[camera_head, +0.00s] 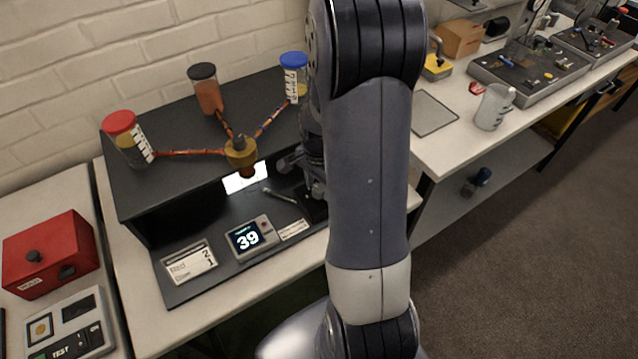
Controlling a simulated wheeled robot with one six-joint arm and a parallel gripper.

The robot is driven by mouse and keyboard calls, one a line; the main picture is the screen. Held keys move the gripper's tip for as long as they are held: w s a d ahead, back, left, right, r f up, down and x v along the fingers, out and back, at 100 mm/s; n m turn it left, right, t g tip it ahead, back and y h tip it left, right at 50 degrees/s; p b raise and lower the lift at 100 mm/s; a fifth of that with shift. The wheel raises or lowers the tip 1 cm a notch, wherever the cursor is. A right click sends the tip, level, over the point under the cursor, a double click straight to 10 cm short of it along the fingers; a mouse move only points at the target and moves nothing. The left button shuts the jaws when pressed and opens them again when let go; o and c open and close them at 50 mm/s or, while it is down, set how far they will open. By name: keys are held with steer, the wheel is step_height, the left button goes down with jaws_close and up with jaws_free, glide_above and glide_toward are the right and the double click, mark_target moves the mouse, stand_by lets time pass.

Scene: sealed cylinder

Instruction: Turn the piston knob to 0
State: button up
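The apparatus is a black bench unit (138,190) with a brass-coloured hub (240,152) at the front edge of its raised top. A small display (249,238) on the lower shelf reads 39. My gripper (303,172) is at the right of the unit's front opening, mostly behind my arm. Its finger opening cannot be made out. I cannot pick out the piston knob; it may be hidden behind my arm or gripper.
A label card (190,263) lies left of the display. A red box (47,253) and a tester panel (68,322) stand at the left. The right bench holds a grey jug (493,107) and a tool tray (530,72). A brick wall is behind.

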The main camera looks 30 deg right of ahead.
steer(key=c, duration=0.8)
steer(key=shift+c, duration=0.2)
steer(key=shift+n, duration=0.3)
steer(key=n+b, duration=0.1)
steer(key=n, duration=0.2)
steer(key=shift+n, duration=0.4)
steer(key=n+b, duration=0.1)
steer(key=n, duration=0.4)
steer(key=shift+n, duration=0.4)
steer(key=o, duration=1)
steer(key=shift+c, duration=0.2)
steer(key=shift+r, duration=0.1)
